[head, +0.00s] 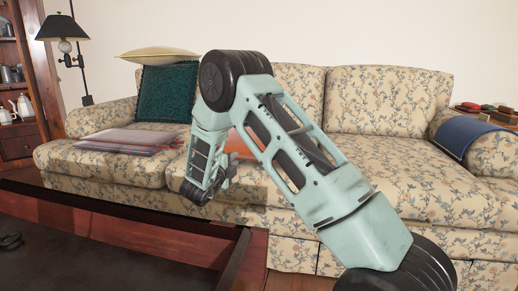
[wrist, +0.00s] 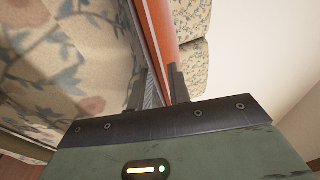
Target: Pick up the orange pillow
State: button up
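The orange pillow (head: 241,145) is on the floral sofa in the head view, mostly hidden behind my arm. In the wrist view the orange pillow (wrist: 162,38) shows as a narrow upright strip with a pale line along it. It reaches down between the two fingers of my gripper (wrist: 160,90). The fingers stand apart, with the pillow's edge between them. The right finger is close to the orange face; contact is unclear. In the head view my gripper (head: 222,184) hangs pointing down in front of the sofa seat, partly covered by my arm.
The floral sofa (head: 375,170) holds a teal pillow (head: 166,95), a cream pillow (head: 158,54), flat magazines (head: 128,140) and a blue cloth (head: 467,135) on its right arm. A dark wooden table (head: 130,226) stands in front. The right seat is clear.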

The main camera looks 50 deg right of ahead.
jog(key=shift+x, duration=0.9)
jog(key=shift+c, duration=0.3)
grip_shut()
jog(key=shift+r, duration=0.1)
